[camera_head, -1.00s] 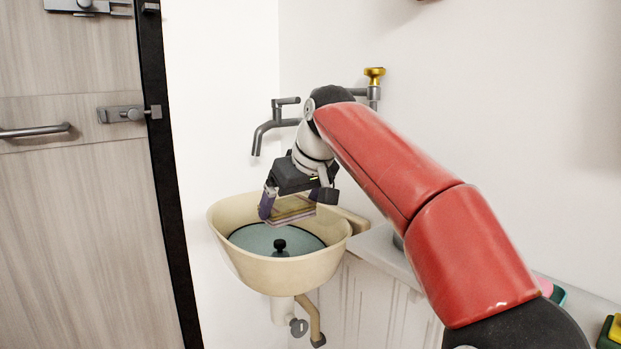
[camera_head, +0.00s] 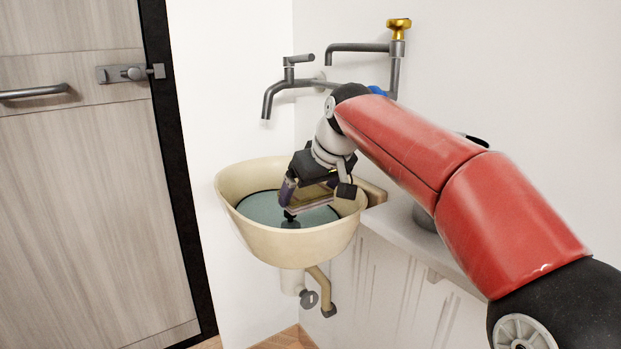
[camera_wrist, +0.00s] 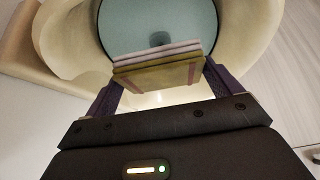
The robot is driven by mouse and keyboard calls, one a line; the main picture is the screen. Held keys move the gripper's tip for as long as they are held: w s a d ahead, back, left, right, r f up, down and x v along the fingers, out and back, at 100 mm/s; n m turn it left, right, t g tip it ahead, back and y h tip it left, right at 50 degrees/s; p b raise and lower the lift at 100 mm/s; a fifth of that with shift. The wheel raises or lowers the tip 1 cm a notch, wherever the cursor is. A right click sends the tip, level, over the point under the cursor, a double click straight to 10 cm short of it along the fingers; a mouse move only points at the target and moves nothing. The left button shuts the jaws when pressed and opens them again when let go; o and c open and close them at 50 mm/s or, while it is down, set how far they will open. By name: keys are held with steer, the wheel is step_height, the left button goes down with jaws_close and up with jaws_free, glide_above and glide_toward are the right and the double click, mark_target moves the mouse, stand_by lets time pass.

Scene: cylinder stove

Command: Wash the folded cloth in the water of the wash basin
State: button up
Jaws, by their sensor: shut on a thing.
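My gripper (camera_head: 307,203) is down inside the basin's rim, over the water. In the wrist view my gripper (camera_wrist: 160,85) is shut on the folded cloth (camera_wrist: 160,72), which is olive and pale mauve in stacked layers. The cloth is held between the two purple fingers, in front of the water (camera_wrist: 150,22). I cannot tell whether its lower edge touches the water. My wrist partly hides the cloth in the head view.
A grey tap (camera_head: 277,90) juts from the wall above the basin. A second pipe with a gold knob (camera_head: 398,25) is behind my arm. A pale counter (camera_head: 400,224) adjoins the basin on the right. A wooden door (camera_head: 80,200) stands at left.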

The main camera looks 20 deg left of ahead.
steer(key=shift+f+b, duration=3)
steer(key=shift+f, duration=1.7)
